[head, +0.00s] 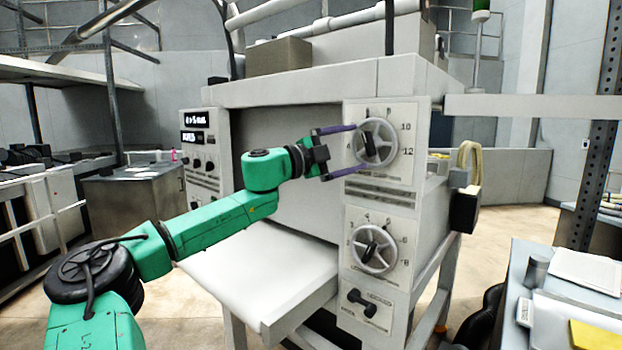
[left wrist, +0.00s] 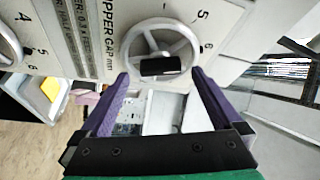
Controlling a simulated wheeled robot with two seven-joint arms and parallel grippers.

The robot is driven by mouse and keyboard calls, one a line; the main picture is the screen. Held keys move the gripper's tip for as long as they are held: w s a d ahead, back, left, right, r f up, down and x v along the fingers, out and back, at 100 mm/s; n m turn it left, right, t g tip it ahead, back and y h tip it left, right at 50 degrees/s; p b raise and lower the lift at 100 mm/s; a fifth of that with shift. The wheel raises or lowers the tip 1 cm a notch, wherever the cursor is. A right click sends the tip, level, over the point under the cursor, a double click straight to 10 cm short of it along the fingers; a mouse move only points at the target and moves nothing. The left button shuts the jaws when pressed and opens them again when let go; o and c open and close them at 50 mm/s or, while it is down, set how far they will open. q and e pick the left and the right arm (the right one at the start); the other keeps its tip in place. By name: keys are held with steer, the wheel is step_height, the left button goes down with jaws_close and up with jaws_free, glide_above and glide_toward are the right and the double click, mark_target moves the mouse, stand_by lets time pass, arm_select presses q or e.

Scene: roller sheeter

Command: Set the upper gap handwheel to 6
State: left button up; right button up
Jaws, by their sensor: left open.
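The upper gap handwheel (head: 377,143) is a grey spoked wheel with a dark bar at its hub, on a white dial plate of the machine's front. Numbers 10 and 12 show to its right; its exact setting cannot be read. In the left wrist view the handwheel (left wrist: 160,35) is ahead, beside the "UPPER GAP mm" lettering. My left gripper (head: 350,149) is open and empty, its two purple fingers spread at the wheel's left side, one higher and one lower. In the left wrist view the fingertips (left wrist: 160,73) lie either side of the hub bar. Touching cannot be told.
A similar lower handwheel (head: 374,250) sits below, with a small dark knob (head: 362,303) under it. A white feed table (head: 255,265) juts out below my left arm. A digital display panel (head: 197,130) is at left. A cluttered bench (head: 545,275) stands at right.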

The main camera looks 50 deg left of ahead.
arm_select(q)
steer(key=b+v, duration=0.7)
steer(key=v, duration=0.5)
arm_select(e)
step_height(320, 180, down, 9)
arm_select(q)
steer(key=shift+w+f, duration=0.1)
